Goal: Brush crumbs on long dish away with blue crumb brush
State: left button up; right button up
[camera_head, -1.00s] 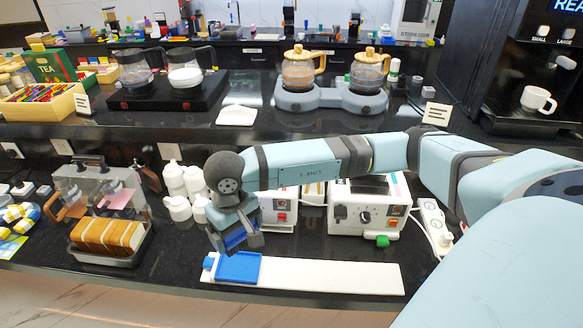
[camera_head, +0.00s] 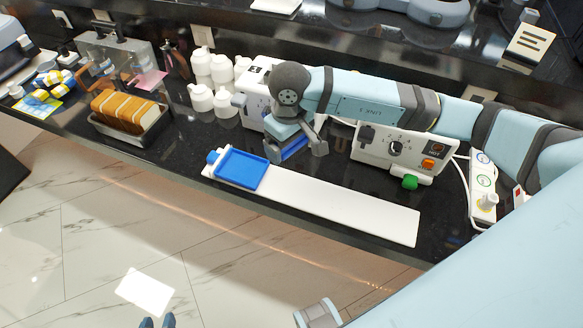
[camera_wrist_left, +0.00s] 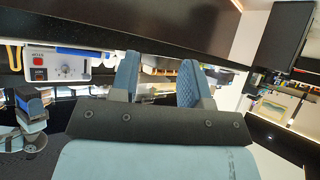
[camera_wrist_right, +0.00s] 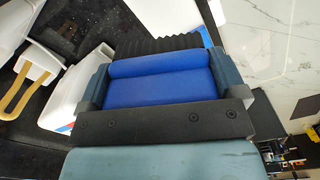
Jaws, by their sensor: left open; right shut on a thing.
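The long white dish (camera_head: 330,205) lies along the counter's front edge, with a blue tray (camera_head: 243,169) at its left end. My right gripper (camera_head: 297,145) is shut on the blue crumb brush (camera_head: 291,151), behind the dish just right of the tray. In the right wrist view the brush (camera_wrist_right: 160,88) sits between both fingers, with black bristles beyond it. I cannot tell whether the bristles touch anything. My left gripper (camera_head: 157,322) shows only its fingertips at the bottom edge, over the floor. The left wrist view shows it (camera_wrist_left: 158,78) open and empty. No crumbs can be made out.
A tray of sliced bread (camera_head: 128,120) is at the left. Open floor lies in front of the counter.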

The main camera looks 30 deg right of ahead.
pick_arm(q)
jog(key=f+b, duration=0.2)
jog(key=f, duration=0.1)
jog(key=shift+w+d+b, duration=0.1)
jog(key=shift+w+b, duration=0.2)
pick_arm(e)
jog(key=shift+n, duration=0.7)
notch_tip(320, 180, down, 6)
jog(key=shift+w+a+r, duration=0.15)
jog(key=shift+r, duration=0.1)
pick_arm(q)
jog(key=shift+f, duration=0.15)
pick_arm(e)
notch_tip(320, 180, down, 7)
jog(key=b, duration=0.4)
jog(key=shift+f, duration=0.35)
jog(key=shift+f+b, duration=0.1)
jog(key=shift+b, duration=0.2)
pick_arm(q)
jog(key=shift+w+d+f, duration=0.15)
jog(key=shift+f, duration=0.4)
jog(key=shift+w+d+f, duration=0.1)
jog(key=shift+f, duration=0.4)
